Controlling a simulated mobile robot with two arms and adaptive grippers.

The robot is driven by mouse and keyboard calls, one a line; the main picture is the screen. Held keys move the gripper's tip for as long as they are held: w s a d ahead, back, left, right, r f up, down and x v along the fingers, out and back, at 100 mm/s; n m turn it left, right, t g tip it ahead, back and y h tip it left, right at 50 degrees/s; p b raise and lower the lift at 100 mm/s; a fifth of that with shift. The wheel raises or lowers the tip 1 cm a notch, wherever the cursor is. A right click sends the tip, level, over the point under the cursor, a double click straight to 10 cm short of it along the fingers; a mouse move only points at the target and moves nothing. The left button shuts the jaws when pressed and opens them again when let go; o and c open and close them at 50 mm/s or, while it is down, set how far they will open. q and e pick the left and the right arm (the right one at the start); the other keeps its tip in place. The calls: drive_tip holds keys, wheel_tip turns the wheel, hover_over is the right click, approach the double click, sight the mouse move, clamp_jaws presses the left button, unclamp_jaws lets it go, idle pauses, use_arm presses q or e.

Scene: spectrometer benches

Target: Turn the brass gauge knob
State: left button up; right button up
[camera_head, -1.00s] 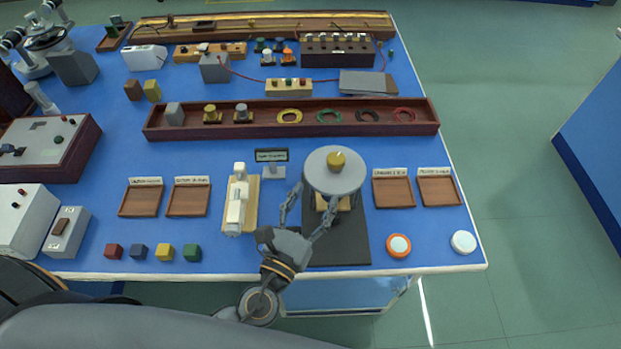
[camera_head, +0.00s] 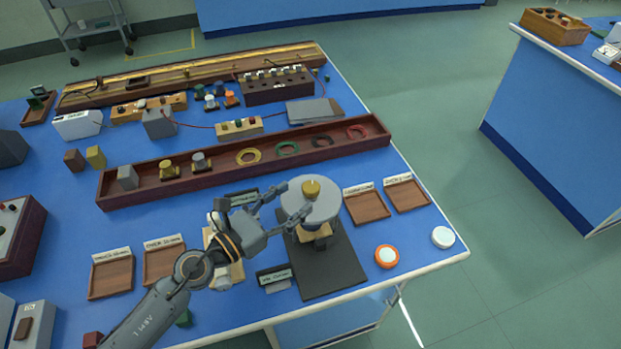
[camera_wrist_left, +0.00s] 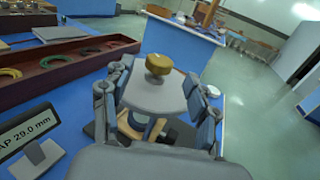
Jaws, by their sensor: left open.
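The brass knob (camera_head: 311,187) stands upright on top of a round grey disc (camera_head: 325,208). The disc is part of a device on a dark base plate (camera_head: 335,272). My left gripper (camera_head: 293,202) is open, coming in from the left at the disc. In the left wrist view the knob (camera_wrist_left: 158,66) is ahead, between and beyond the two fingers, with nothing gripped. The fingers flank the grey disc (camera_wrist_left: 156,98); I cannot tell whether they touch it. A display reading "GAP 29.0 mm" (camera_wrist_left: 28,122) stands at the left there. My right gripper is not in view.
A long wooden tray (camera_head: 230,165) with weights and coloured rings lies behind the device. Two small wooden trays (camera_head: 368,208) and an orange-rimmed button (camera_head: 386,256) are to its right. A small sign (camera_head: 273,279) stands in front. Floor is clear beyond the right bench edge.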

sight(304, 192)
use_arm(q)
drive_tip(key=x, duration=0.4)
drive_tip(key=shift+w+d+p, duration=0.25)
drive_tip(key=shift+d+p, duration=0.05)
drive_tip(key=shift+w+d, duration=0.25)
drive_tip(key=shift+d, duration=0.05)
drive_tip(key=shift+w+d, duration=0.15)
drive_tip(key=shift+w, duration=0.05)
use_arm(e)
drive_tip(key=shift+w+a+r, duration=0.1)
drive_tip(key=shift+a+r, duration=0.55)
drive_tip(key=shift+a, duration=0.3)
use_arm(q)
drive_tip(key=shift+c, duration=0.5)
drive_tip(key=c, duration=1.1)
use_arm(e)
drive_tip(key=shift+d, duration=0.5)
